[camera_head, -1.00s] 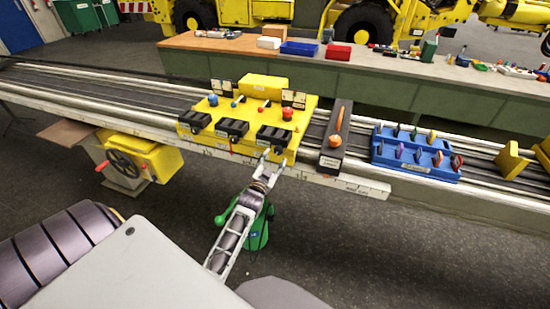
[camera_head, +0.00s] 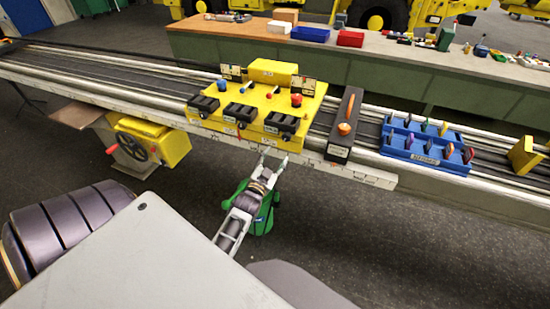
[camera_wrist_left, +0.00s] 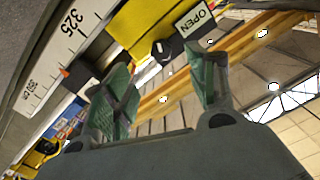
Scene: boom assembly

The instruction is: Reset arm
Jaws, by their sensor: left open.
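My left gripper (camera_head: 270,165) is open and empty just in front of the near rail, below the yellow control box (camera_head: 232,128). In the left wrist view its two green fingers (camera_wrist_left: 165,85) stand apart with nothing between them. The control box carries black modules on its front, blue and red knobs, and a yellow block behind. In the left wrist view a yellow panel (camera_wrist_left: 140,22) with an "OPEN" label and a dark knob (camera_wrist_left: 161,48) shows beyond the fingers, apart from them. My right gripper is out of view.
A dark box with an orange lever (camera_head: 343,128) stands right of the control box. Further right is a blue rack (camera_head: 425,156) with coloured pieces. A yellow handwheel unit (camera_head: 150,143) hangs below the rail at left. A workbench (camera_head: 370,62) runs behind.

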